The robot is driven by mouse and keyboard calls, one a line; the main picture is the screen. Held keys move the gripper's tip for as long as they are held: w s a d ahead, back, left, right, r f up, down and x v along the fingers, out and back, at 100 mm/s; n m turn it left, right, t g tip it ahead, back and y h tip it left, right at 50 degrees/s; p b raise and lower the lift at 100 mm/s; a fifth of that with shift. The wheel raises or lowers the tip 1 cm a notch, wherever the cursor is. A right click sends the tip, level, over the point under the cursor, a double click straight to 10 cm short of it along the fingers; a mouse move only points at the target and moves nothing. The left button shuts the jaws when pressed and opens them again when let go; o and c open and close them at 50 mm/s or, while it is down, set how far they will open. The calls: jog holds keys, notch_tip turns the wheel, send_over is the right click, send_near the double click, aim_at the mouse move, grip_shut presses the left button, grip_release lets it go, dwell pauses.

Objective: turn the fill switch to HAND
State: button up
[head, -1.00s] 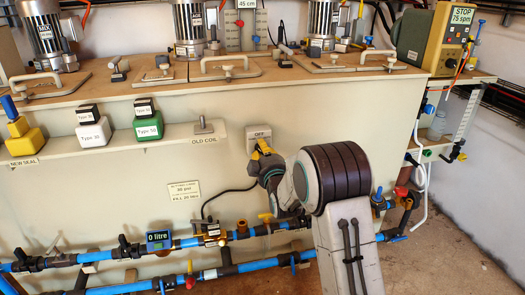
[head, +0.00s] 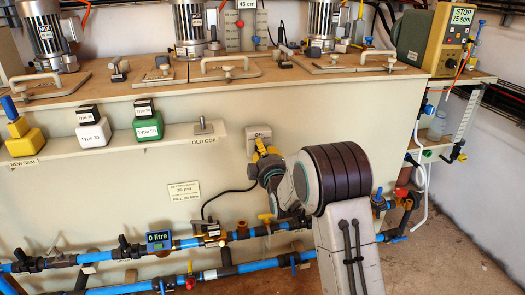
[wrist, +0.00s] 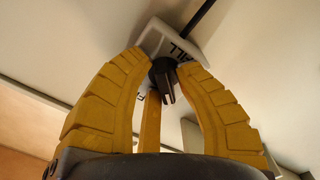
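The fill switch (head: 257,133) is a pale box on the front of the cream tank, and OFF is readable at its top in the head view. In the wrist view its white box (wrist: 185,38) carries a partly hidden FILL label, seen upside down. A dark knob (wrist: 164,78) sticks out from it. My gripper (wrist: 165,70) has yellow ribbed fingers, one on each side of the knob, their tips seeming to touch it. In the head view my gripper (head: 262,149) covers the lower part of the switch, and the knob is hidden.
A black cable (head: 228,192) runs from the switch area down toward the pipes. Blue pipes (head: 190,243) with valves and a 0 litre meter (head: 159,241) run below. A ledge (head: 172,136) with type-marked blocks lies left of the switch. Open floor (head: 450,245) lies at right.

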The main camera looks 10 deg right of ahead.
jog(key=o, duration=0.3)
jog(key=shift+w+r, duration=0.1)
jog(key=shift+r, duration=0.05)
jog(key=shift+o, duration=0.3)
jog(key=s, duration=1.2)
